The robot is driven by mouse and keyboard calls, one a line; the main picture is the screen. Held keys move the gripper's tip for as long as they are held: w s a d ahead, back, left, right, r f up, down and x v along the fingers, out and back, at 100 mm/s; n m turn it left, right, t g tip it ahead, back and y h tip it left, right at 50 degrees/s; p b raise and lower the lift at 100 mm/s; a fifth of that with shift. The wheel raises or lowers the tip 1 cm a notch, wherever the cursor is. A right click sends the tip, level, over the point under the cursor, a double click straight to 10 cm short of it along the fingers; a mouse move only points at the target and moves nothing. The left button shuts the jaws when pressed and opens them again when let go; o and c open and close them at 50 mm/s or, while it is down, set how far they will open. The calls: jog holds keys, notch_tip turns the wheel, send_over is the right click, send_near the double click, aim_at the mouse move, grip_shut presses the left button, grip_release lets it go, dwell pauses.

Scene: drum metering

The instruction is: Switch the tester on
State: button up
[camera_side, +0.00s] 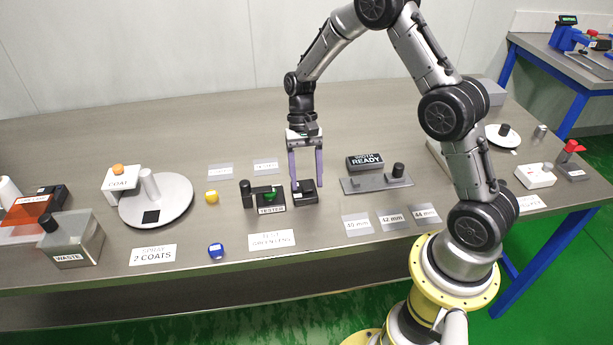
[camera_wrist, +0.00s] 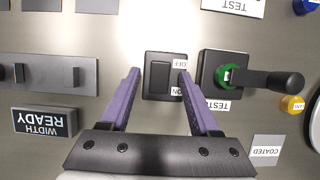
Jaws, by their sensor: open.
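The tester (camera_side: 258,199) is a dark block with a green round part and a black post or handle, labelled TESTER. It also shows in the wrist view (camera_wrist: 210,68), right of the switch box. The black switch box (camera_side: 310,195) stands just right of the tester. In the wrist view the switch box (camera_wrist: 152,88) has a black rocker with OFF and ON labels; which way it is tipped I cannot tell. My gripper (camera_side: 307,184) is open and empty, pointing down over the switch box. In the wrist view its purple fingers (camera_wrist: 159,74) lie on either side of the box.
A WIDTH READY display (camera_side: 365,162) and a grey plate with a black knob (camera_side: 378,184) stand to the right. A yellow piece (camera_side: 211,197) and a blue piece (camera_side: 216,250) lie left of the tester. A white round turntable (camera_side: 176,198) is farther left.

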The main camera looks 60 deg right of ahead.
grip_shut()
jog(key=shift+s+a+r+t+h, duration=0.1)
jog(key=shift+s+a+t+h, duration=0.2)
jog(key=shift+t+h, duration=1.1)
grip_release()
